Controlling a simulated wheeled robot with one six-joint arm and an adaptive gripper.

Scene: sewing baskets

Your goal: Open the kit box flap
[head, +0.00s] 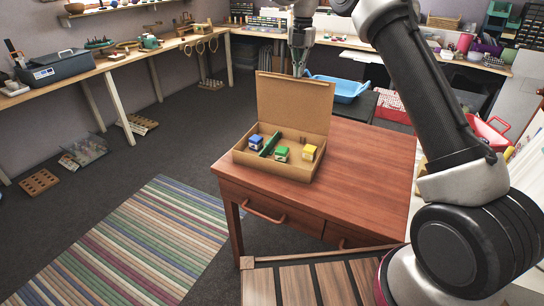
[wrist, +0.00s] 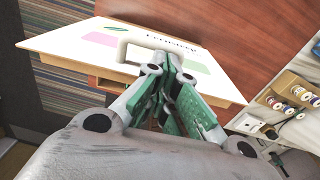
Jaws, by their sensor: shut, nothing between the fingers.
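The kit box (head: 250,164) is a brown cardboard box on the red-brown wooden table. Its flap (head: 292,105) stands up at the back edge, so the box is open. Inside are a blue item (head: 256,141), a green item (head: 281,154), a yellow item (head: 308,152) and a green divider. My gripper (head: 299,66) is behind the flap's top edge, its tips partly hidden. In the wrist view my gripper (wrist: 174,62) is shut and empty. It is beside a cream handle loop (wrist: 124,47) on a pale labelled panel (wrist: 70,40); I cannot tell whether they touch.
The table (head: 375,155) is clear to the right of the box. A blue tray (head: 345,89) and a red basket (head: 392,104) are behind it. A striped rug (head: 140,240) lies on the floor at left. A workbench (head: 90,68) runs along the left wall.

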